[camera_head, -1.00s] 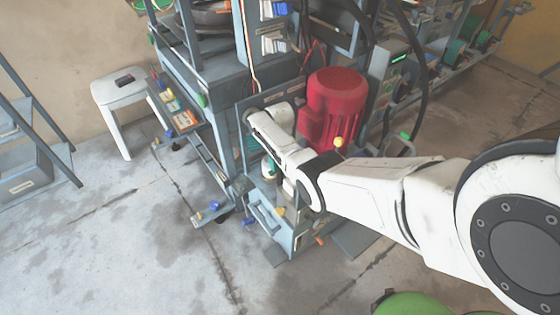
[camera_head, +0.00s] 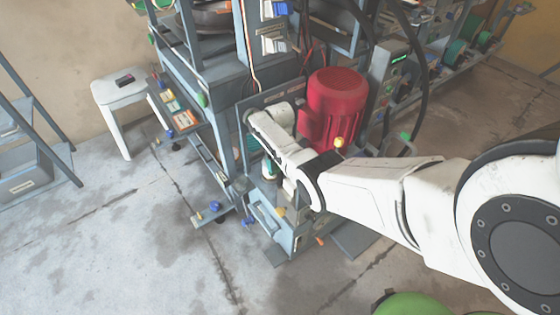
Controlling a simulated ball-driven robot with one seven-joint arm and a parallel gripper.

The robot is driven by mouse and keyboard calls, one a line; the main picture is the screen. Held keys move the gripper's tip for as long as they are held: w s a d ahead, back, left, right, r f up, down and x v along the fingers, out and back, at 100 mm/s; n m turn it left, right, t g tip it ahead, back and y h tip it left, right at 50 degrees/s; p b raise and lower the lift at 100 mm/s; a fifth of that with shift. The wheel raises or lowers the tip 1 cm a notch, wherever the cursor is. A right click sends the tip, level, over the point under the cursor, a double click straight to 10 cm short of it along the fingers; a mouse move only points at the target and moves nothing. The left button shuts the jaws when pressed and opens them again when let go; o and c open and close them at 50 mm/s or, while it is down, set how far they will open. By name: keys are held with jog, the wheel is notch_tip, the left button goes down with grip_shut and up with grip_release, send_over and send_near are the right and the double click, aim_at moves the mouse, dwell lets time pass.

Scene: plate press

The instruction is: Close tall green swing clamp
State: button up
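My white arm (camera_head: 375,191) reaches from the right edge to the front of the grey press (camera_head: 218,73). Its far end (camera_head: 262,124) is beside the red motor. My gripper is not visible; the arm and machine hide that area. Small green parts show on the machine: one on the left post (camera_head: 203,99), a teal-green one under the forearm (camera_head: 268,167), and one right of the motor (camera_head: 404,136). I cannot tell which, if any, is the tall green swing clamp, or whether it is open.
The red motor (camera_head: 336,100) stands close behind my arm. A white stool (camera_head: 118,91) and grey ladder-like frame (camera_head: 35,150) stand at the left. Black hoses (camera_head: 424,65) hang at the right. The floor (camera_head: 110,240) at the front left is clear.

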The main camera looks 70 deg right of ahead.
notch_tip(320, 180, up, 11)
jog(key=p, duration=0.4)
